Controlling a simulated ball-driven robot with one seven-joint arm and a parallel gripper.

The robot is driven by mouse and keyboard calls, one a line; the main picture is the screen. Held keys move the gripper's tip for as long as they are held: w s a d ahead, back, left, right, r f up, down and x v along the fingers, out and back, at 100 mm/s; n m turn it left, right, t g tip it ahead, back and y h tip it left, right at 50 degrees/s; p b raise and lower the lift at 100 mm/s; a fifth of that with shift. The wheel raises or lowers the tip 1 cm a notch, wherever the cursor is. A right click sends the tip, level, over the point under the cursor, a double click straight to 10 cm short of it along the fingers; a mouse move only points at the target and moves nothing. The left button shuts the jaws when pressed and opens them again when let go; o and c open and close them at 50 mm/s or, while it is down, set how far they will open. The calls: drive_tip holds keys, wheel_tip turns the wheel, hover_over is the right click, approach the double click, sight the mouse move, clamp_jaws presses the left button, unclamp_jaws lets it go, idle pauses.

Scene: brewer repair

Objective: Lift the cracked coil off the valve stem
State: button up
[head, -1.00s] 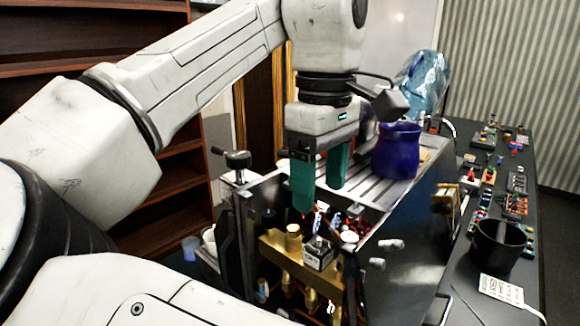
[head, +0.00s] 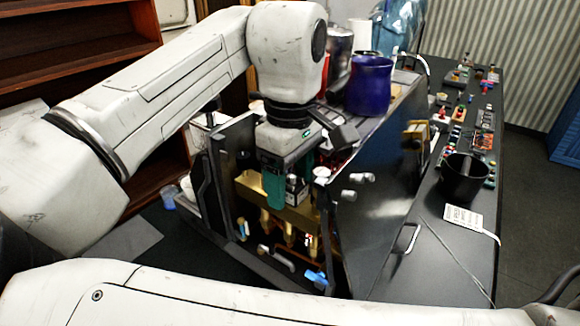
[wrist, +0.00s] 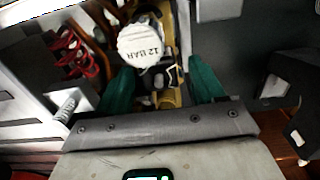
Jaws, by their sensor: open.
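The coil (head: 296,189), a small dark block with a pale label, sits on the brass manifold (head: 248,190) inside the opened brewer. My gripper (head: 287,192) points down over it with its teal fingers apart, and the near finger covers part of the coil. In the wrist view my gripper (wrist: 162,72) has one finger on each side of a dark part, which looks like the coil (wrist: 171,76), above brass. A white round cap marked 12 BAR (wrist: 142,42) partly covers that area. The valve stem and any crack are not discernible. I cannot tell whether the fingers touch the coil.
The brewer's dark side panel (head: 375,215) rises right of the coil. A blue jug (head: 369,85) stands on its top. A red spring (wrist: 70,52) and copper pipes lie close by in the wrist view. A black mug (head: 464,178) and small parts occupy the right-hand bench.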

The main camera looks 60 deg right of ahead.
drive_tip(key=c, duration=1.1)
drive_tip(key=shift+r, duration=0.25)
drive_tip(key=shift+r+p, duration=2.75)
drive_tip(key=shift+p, duration=0.35)
drive_tip(key=shift+r, duration=0.15)
wheel_tip(320, 180, up, 4)
drive_tip(key=shift+p, duration=0.4)
